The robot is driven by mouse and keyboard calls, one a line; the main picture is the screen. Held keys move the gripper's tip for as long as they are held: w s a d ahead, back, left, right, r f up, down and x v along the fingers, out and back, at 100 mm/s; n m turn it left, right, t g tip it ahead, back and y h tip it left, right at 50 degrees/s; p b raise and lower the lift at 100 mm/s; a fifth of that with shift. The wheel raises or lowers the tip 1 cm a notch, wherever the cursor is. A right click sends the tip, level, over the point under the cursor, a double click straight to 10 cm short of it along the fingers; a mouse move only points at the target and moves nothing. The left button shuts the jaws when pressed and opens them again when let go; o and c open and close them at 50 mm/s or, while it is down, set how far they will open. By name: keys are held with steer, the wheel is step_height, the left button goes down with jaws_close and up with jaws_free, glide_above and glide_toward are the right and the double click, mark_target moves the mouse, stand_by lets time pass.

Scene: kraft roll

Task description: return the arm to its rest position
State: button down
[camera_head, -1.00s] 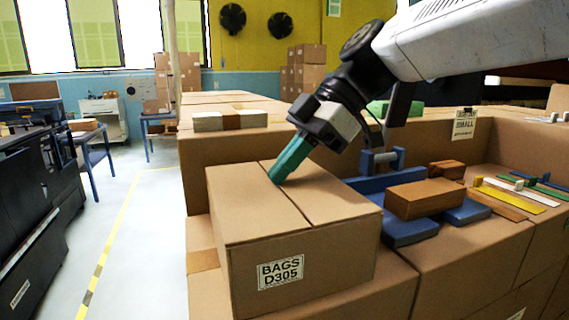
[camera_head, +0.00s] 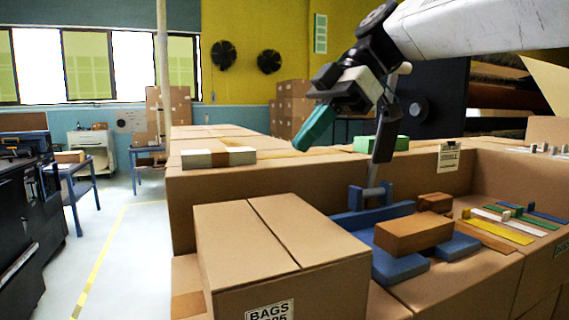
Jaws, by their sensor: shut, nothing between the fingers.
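My gripper (camera_head: 302,143) has teal fingers that are closed together with nothing between them. It hangs in the air above and behind the cardboard box labelled BAGS (camera_head: 275,250), pointing down and to the left. My white and black arm reaches in from the upper right. The gripper is apart from the box, whose top flaps are closed. The fingertips appear in front of the far cardboard surface.
A blue fixture (camera_head: 375,215) with a brown block (camera_head: 413,235) lies right of the box. A green block (camera_head: 381,144) and a white-and-brown bundle (camera_head: 219,157) lie farther back. Coloured strips (camera_head: 500,226) are at the right. The floor at left is open.

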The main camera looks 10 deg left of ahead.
steer(key=d+f+m+t+h, duration=0.3)
steer(key=d+f+m, duration=0.75)
steer(key=m, duration=0.25)
steer(key=s+d+f+m+t+h, duration=0.3)
steer(key=s+d+f+m, duration=0.8)
steer(key=s+d+f, duration=0.5)
steer(key=s+d+h, duration=0.1)
steer(key=d, duration=0.2)
steer(key=shift+s+d+f, duration=0.3)
